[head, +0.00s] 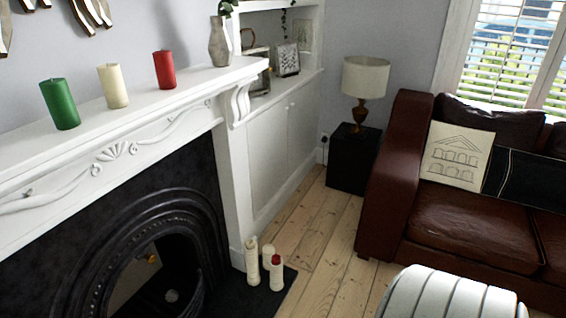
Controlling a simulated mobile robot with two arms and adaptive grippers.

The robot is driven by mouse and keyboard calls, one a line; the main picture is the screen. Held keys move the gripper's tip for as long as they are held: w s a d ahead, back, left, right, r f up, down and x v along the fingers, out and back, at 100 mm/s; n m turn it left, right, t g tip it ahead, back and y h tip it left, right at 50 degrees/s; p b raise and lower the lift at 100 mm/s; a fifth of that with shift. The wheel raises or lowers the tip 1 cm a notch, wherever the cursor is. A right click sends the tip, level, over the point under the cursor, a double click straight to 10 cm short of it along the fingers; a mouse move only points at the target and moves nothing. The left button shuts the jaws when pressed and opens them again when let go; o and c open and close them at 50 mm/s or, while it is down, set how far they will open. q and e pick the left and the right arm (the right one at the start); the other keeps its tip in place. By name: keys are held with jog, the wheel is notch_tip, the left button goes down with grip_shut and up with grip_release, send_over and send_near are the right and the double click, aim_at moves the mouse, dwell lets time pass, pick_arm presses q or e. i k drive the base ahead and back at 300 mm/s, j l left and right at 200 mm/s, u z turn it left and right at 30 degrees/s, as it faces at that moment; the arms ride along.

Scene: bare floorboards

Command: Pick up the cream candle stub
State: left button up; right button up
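A cream candle (112,86) stands upright on the white mantelpiece, between a green candle (60,104) on its left and a red candle (164,70) on its right. More cream candles stand on the dark hearth: a tall one (252,262), a shorter one (267,256) partly hidden behind the others, and one with a red top (276,276). I cannot tell for sure which of the cream ones is the stub. Neither of my grippers is in view.
The mantelpiece (190,83) projects above the black fireplace (170,205). A grey vase (219,42) stands at its right end. Bare floorboards (325,232) are clear between the hearth and the brown sofa (470,215). A white ribbed rounded thing (450,295) is cut off at the bottom right.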

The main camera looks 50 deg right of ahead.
aim_at(250, 245)
jog(key=z, duration=1.3)
jog(key=i+u, duration=0.1)
jog(key=u, duration=0.25)
jog(key=i+l+u, duration=0.15)
jog(key=u, duration=0.2)
jog(key=l+u, duration=0.15)
jog(key=u, duration=0.2)
jog(key=i, duration=0.05)
